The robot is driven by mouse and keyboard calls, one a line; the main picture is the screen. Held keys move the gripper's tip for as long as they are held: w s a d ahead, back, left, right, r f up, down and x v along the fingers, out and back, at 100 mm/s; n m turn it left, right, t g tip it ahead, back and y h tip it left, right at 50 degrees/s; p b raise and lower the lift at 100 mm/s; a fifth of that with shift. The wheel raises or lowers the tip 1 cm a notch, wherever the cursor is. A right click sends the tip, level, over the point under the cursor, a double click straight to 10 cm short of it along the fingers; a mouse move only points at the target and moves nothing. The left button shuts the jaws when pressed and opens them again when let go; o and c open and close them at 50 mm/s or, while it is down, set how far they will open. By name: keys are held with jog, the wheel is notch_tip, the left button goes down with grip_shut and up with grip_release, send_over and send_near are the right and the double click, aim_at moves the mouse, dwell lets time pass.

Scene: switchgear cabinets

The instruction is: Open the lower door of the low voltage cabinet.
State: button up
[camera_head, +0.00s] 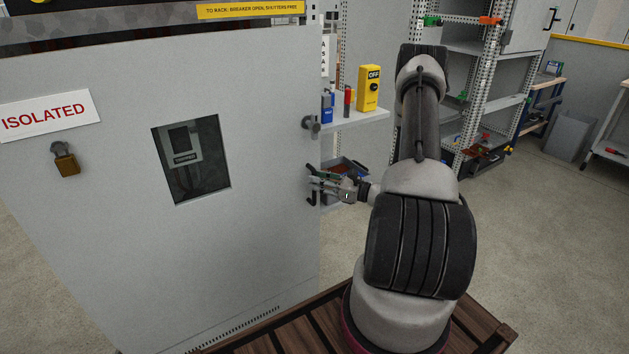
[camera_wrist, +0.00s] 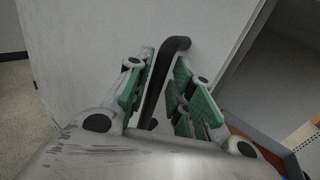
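The large light grey cabinet door (camera_head: 250,240) fills the left of the head view and has a small window (camera_head: 190,160). A black bar handle (camera_head: 311,186) sits near its right edge. My gripper (camera_head: 318,181) reaches the handle from the right. In the wrist view, the door (camera_wrist: 100,35) lies behind the handle (camera_wrist: 160,72), which runs between the two green-padded fingers of my gripper (camera_wrist: 164,62). The left finger is close to the handle; a gap shows at the right finger. I cannot tell whether either touches it.
A dark knob (camera_head: 311,124) sits above the handle. An "ISOLATED" sign (camera_head: 45,116) and a padlock (camera_head: 66,160) are on the door's left. A shelf (camera_head: 360,118) with a yellow box (camera_head: 368,88) stands behind the door's right edge. Floor (camera_head: 560,230) is clear at right.

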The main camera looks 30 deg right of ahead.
jog(key=shift+x, duration=0.8)
grip_shut()
jog(key=shift+s, duration=0.1)
